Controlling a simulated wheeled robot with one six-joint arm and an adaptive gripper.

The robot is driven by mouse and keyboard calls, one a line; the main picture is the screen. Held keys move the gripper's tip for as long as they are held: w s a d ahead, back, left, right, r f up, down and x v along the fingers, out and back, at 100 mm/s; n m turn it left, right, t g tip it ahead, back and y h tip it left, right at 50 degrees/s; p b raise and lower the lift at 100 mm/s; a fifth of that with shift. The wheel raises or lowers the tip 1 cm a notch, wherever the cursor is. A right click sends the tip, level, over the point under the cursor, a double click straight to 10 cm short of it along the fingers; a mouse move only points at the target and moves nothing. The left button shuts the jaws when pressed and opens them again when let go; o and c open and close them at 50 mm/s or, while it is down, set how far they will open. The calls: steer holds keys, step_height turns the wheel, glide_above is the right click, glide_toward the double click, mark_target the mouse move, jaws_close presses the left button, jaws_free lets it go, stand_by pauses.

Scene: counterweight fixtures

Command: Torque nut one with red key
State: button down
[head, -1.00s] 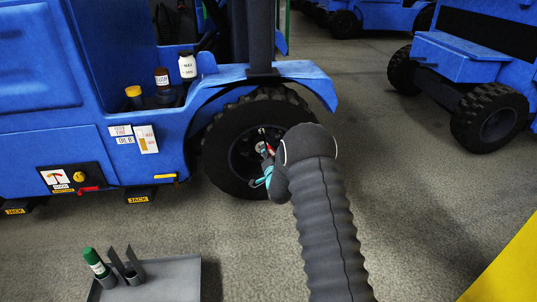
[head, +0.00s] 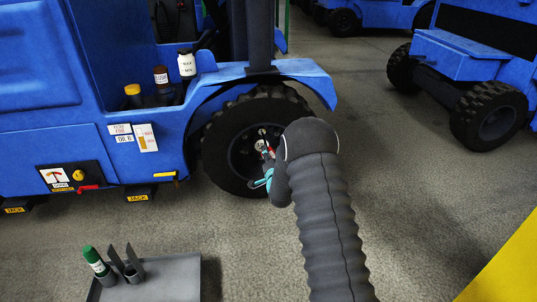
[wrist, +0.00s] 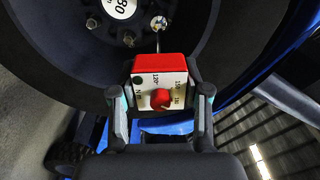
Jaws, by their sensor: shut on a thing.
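My gripper (wrist: 160,103) is shut on the red key (wrist: 158,63), with one finger on each side of it. The key has a pale dial face with numbers and a round red knob. A thin shaft runs from the key up to a shiny wheel nut (wrist: 158,23); its tip appears to meet the nut, though exact seating is unclear. In the head view my gripper (head: 264,172) is in front of the wheel (head: 226,160), with the key (head: 269,151) partly hidden. I cannot tell which nut is nut one.
The blue vehicle (head: 40,145) carries bottles on its step and a fender (head: 310,80) above the wheel. A grey tray (head: 170,280) with a green-capped bottle (head: 94,261) stands at lower left. Another blue vehicle (head: 470,60) stands at right. Open floor lies between.

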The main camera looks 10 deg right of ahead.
steer(key=shift+s, duration=1.05)
